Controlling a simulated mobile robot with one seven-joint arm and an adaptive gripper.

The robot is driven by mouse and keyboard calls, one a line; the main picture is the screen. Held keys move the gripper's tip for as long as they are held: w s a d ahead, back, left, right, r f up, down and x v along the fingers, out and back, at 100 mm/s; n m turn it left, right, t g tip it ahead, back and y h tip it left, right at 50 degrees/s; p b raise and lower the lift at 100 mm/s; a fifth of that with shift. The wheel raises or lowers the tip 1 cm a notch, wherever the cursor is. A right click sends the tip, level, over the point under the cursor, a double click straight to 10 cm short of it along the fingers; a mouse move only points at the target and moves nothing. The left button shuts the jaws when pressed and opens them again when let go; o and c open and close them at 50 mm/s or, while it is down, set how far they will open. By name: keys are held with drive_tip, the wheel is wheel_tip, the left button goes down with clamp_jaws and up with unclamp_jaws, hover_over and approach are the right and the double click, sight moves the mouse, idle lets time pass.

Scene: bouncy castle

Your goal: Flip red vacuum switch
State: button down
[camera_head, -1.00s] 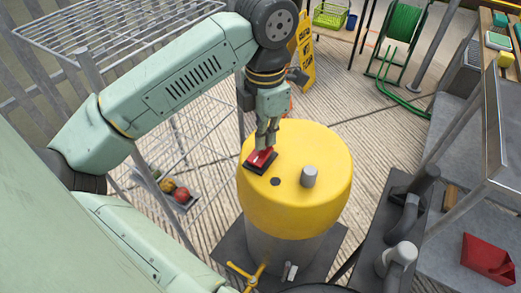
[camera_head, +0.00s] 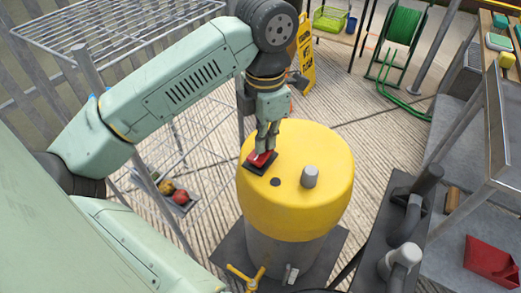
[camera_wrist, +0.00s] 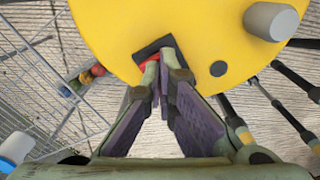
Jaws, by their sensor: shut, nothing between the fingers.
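The red switch (camera_head: 261,158) sits in a dark rectangular base on top of the yellow vacuum (camera_head: 325,180), near its left edge. My gripper (camera_head: 266,150) points down at the switch with its fingers together and nothing between them. In the wrist view the fingertips (camera_wrist: 160,60) reach the switch and cover most of it. A little red of the switch (camera_wrist: 149,60) shows beside the left fingertip, and the dark base (camera_wrist: 152,48) shows behind. The fingertips look to be at or touching the switch; exact contact is hidden.
A grey cylinder (camera_head: 309,176) and a dark round hole (camera_head: 275,182) are on the vacuum's top. Grey pipes (camera_head: 400,255) stand at the right. A wire rack (camera_head: 120,25) is at the left, and a red dustpan-like thing (camera_head: 490,258) lies at the lower right.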

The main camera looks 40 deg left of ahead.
drive_tip(key=shift+r+p, duration=1.8)
drive_tip(key=shift+r, duration=1.65)
